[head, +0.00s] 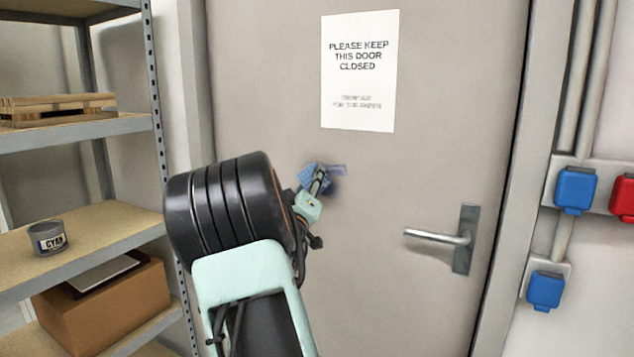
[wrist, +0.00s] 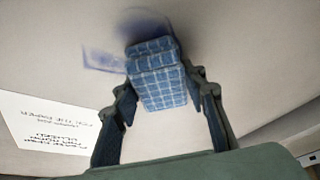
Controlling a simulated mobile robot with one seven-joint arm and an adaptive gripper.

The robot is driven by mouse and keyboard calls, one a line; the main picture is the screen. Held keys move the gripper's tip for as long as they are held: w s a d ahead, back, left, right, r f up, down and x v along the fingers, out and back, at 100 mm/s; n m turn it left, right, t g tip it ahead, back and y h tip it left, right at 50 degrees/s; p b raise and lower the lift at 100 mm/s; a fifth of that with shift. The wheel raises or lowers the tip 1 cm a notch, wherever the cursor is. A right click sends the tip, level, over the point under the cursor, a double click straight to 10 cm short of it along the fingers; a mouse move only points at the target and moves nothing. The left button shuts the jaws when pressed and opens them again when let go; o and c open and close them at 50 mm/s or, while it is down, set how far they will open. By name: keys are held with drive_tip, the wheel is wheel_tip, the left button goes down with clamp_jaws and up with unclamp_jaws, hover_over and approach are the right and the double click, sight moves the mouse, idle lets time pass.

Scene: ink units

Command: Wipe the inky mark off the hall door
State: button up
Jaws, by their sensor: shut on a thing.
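The hall door (head: 265,85) is a flat grey-beige panel. A smudged blue-violet inky mark (head: 336,186) is on it below the paper notice. In the wrist view the mark (wrist: 103,62) spreads to the left of and above a folded blue checked cloth (wrist: 158,85). My gripper (head: 318,182) is shut on the cloth, with one finger at each side of it. The cloth is over part of the mark, at or very near the door's face; I cannot tell whether it touches. My arm hides some of the door in the head view.
A lever handle (head: 440,238) sticks out of the door at the lower right. A paper notice (head: 359,70) is above the mark. Blue sockets (head: 575,190) are on the right wall.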

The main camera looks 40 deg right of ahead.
sight(301, 175)
drive_tip(key=shift+w+a, duration=0.3)
drive_tip(key=shift+w, duration=0.3)
drive_tip(key=shift+w+a, duration=0.25)
drive_tip(key=shift+w, duration=0.35)
drive_tip(key=shift+d+r+p, duration=0.1)
drive_tip(key=shift+r+p, duration=0.5)
drive_tip(key=shift+r, duration=0.3)
drive_tip(key=shift+s+d+f+b, duration=0.1)
drive_tip(key=shift+s+d+b, duration=0.25)
drive_tip(key=shift+s, duration=0.3)
drive_tip(key=shift+s+d+b, duration=0.2)
drive_tip(key=shift+s+b, duration=0.1)
drive_tip(key=shift+s, duration=0.3)
drive_tip(key=shift+s+d+b, duration=0.6)
drive_tip(key=shift+s+b, duration=0.05)
drive_tip(key=shift+s, duration=0.8)
drive_tip(key=shift+s+d+b, duration=0.55)
drive_tip(key=shift+s+b, duration=0.05)
drive_tip(key=shift+s, duration=0.85)
drive_tip(key=shift+s+d+b, duration=0.6)
drive_tip(key=shift+s+b, duration=0.05)
drive_tip(key=shift+s, duration=0.8)
drive_tip(key=s+a, duration=0.2)
drive_tip(key=a, duration=0.3)
drive_tip(key=shift+a+p, duration=0.3)
drive_tip(key=shift+p, duration=0.05)
drive_tip(key=shift+s, duration=0.1)
